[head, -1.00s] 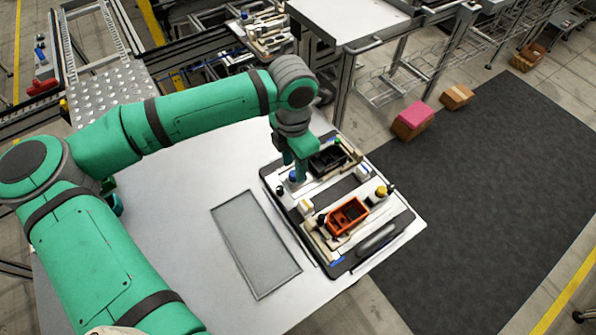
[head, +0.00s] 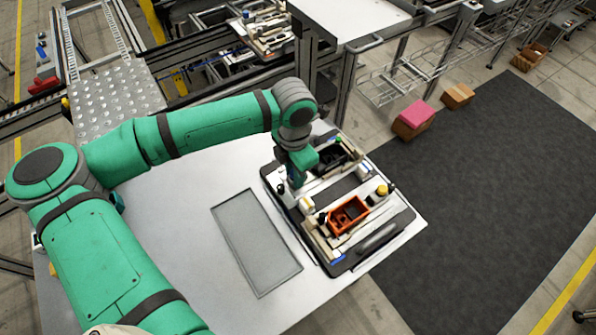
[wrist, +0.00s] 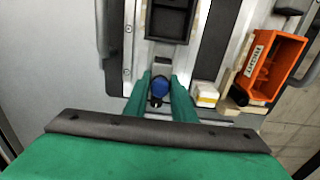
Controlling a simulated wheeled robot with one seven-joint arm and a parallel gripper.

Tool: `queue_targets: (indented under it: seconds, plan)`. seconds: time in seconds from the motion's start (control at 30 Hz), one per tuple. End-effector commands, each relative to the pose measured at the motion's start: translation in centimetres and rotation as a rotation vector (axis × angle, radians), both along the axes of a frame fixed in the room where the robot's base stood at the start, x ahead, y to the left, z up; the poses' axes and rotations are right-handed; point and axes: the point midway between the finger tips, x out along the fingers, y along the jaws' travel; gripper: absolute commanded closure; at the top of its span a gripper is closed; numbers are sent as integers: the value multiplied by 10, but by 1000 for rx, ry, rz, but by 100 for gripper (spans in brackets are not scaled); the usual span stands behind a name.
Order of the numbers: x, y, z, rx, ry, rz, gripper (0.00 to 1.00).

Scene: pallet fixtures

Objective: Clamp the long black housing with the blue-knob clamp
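The black housing (head: 331,158) lies on the pallet fixture (head: 401,224), and its open compartments show at the top of the wrist view (wrist: 170,22). The blue knob (wrist: 160,86) of the clamp sits below the housing's near end in the wrist view. My gripper (wrist: 161,92) has its two green fingers on either side of the knob, with a narrow gap visible around it. It looks open; contact with the knob cannot be made out. In the head view my gripper (head: 296,184) hides the blue knob.
An orange labelled bin (head: 347,215) sits on the pallet, with a white block (wrist: 205,94) between it and my gripper in the wrist view. A yellow knob (head: 381,191) stands at the pallet's right. The grey table has a recessed panel (head: 256,243) at left.

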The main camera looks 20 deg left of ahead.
Motion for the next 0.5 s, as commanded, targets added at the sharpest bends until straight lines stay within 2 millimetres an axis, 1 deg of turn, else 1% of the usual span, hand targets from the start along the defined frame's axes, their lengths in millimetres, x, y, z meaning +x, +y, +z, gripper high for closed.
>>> queue_targets:
  seconds: [0.5]
  plan:
    - [2,-2,0,0,0,0,96]
